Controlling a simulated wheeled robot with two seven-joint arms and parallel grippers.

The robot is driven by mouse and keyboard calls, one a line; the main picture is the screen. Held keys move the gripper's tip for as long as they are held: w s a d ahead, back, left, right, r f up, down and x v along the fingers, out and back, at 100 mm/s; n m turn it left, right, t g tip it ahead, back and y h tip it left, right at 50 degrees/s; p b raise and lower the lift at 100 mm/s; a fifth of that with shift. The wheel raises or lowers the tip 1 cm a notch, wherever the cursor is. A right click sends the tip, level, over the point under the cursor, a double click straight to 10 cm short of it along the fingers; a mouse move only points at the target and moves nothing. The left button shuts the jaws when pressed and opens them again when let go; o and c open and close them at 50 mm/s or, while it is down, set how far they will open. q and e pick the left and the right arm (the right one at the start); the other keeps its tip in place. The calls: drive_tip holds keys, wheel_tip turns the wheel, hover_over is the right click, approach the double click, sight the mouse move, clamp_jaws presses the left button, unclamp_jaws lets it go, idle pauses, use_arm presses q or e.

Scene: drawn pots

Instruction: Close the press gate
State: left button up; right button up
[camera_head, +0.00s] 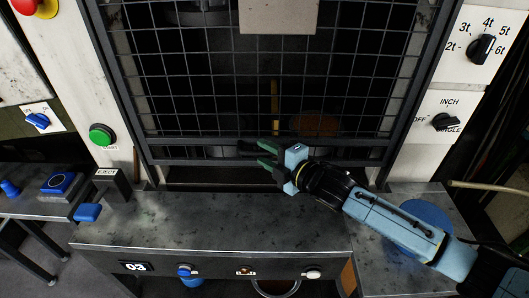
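The press gate (160,88) is a dark-framed wire mesh panel covering the press opening at the top centre. Its bottom rail (200,158) is low over the bench, with a dark gap showing beneath it. A dark handle (246,147) appears on the lower part of the gate. My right gripper (264,154) reaches in from the right, its green fingertips at the handle and bottom rail. The fingers look a little apart; whether they grip the handle is unclear. My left gripper is out of view.
A grey worktop (180,226) spans the front. A green button (101,134) is left of the gate, with an eject block (108,184) below. Dial knobs (482,49) are on the right panel. A blue disc (424,221) lies at right, partly under my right arm.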

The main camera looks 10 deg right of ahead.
drive_tip(key=shift+w+a+f, duration=0.1)
drive_tip(key=shift+w+a, duration=0.2)
drive_tip(key=shift+w, duration=0.05)
clamp_jaws()
wheel_tip(320, 180, down, 10)
drive_tip(key=b, duration=0.5)
drive_tip(key=shift+r+b, duration=0.25)
drive_tip(key=shift+b, duration=0.05)
drive_tip(key=shift+s+f, duration=0.1)
drive_tip(key=shift+f, duration=0.1)
